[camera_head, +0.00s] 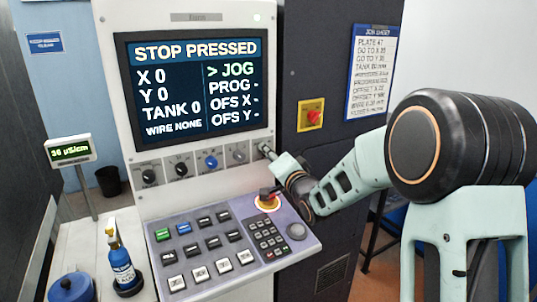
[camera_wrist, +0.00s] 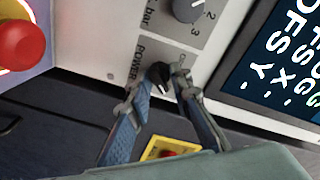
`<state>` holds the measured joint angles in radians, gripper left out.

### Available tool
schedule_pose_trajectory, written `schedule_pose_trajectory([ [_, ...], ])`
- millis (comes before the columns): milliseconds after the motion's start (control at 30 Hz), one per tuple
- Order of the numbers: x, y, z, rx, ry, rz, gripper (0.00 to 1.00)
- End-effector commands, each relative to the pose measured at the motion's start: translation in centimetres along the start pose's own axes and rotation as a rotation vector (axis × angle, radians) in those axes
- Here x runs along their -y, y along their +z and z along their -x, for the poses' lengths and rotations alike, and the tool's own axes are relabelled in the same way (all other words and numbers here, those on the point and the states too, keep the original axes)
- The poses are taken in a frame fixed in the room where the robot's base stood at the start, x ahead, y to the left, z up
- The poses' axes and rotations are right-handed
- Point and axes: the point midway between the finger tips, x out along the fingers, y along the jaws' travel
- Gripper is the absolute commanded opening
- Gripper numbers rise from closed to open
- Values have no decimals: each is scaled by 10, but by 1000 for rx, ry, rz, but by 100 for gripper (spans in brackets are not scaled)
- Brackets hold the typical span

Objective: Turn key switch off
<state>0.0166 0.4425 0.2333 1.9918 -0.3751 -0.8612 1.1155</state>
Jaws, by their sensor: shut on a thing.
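The key switch (camera_wrist: 158,73) is a small black key on the grey panel, beside the word POWER, in the wrist view. My gripper (camera_wrist: 167,80) has its two fingers around the key, one on each side, and is shut on it. In the head view my gripper (camera_head: 266,150) reaches the right end of the knob row below the screen. The key itself is hidden there behind the fingers. The exact angle of the key is hard to tell.
The screen (camera_head: 196,88) reads STOP PRESSED. A lit red stop button (camera_head: 267,202) sits on the sloped keypad panel (camera_head: 190,222) below my arm. A red knob on a yellow plate (camera_head: 311,115) is on the dark cabinet to the right. A blue bottle (camera_head: 122,265) stands at lower left.

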Motion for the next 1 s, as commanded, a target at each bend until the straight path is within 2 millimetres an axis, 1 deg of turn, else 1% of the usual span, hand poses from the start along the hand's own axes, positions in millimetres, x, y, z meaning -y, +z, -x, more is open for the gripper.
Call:
schedule_pose_trajectory([
  [167, -3, 2, 0, -5, -8, 56, 0],
  [367, -6, 4, 0, -15, -20, 186, 0],
  [1000, -5, 4, 0, -54, -78, 783, 0],
])
